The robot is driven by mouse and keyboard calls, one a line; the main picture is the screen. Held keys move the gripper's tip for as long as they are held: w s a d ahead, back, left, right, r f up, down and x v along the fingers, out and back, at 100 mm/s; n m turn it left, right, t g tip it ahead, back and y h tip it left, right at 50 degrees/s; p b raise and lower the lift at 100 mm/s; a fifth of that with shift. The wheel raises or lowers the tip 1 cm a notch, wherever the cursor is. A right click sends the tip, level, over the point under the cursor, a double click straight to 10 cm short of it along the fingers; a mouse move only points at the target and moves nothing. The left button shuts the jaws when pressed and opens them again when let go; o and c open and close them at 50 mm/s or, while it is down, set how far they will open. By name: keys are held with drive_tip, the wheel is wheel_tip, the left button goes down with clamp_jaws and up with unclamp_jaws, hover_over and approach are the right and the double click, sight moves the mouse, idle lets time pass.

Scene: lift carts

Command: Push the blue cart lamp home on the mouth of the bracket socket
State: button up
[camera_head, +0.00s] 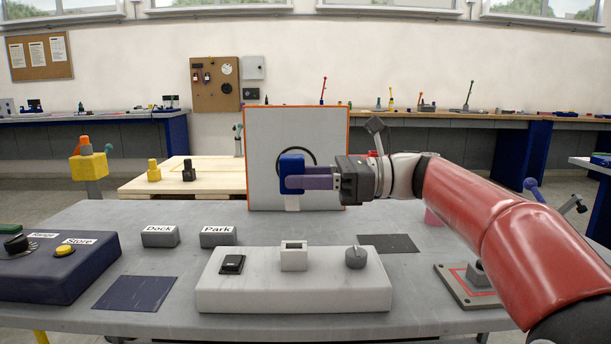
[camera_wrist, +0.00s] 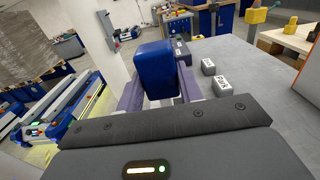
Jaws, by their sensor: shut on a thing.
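The blue cart lamp (camera_head: 291,168) is held upright between the purple fingers of my gripper (camera_head: 308,178). It also fills the space between the fingers in the wrist view (camera_wrist: 154,70). A short white stem (camera_head: 292,203) shows below the lamp in the head view. A white square socket with an open top (camera_head: 294,258), which looks like the bracket socket, stands on a pale block (camera_head: 293,294). The lamp appears above the socket in the head view, apart from it. Their depth offset is hard to judge. The socket cannot be made out in the wrist view.
A pale upright panel with an orange edge (camera_head: 262,135) and a black ring stands behind the lamp. The block also carries a black switch (camera_head: 232,264) and a grey knob (camera_head: 356,257). Dock (camera_head: 160,237) and Park (camera_head: 217,237) blocks and a dark control box (camera_head: 62,262) are left.

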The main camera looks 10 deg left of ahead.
drive_tip(key=shift+r, duration=0.1)
drive_tip(key=b, duration=0.3)
hover_over(305, 245)
drive_tip(key=shift+f, duration=2.8)
drive_tip(key=shift+f, duration=0.2)
drive_tip(key=shift+f+b, duration=0.8)
drive_tip(key=shift+f, duration=0.85)
drive_tip(key=o, duration=1.6)
drive_tip(key=shift+d, duration=0.2)
drive_tip(key=shift+p+v, duration=1.15)
drive_tip(key=shift+v, duration=1.15)
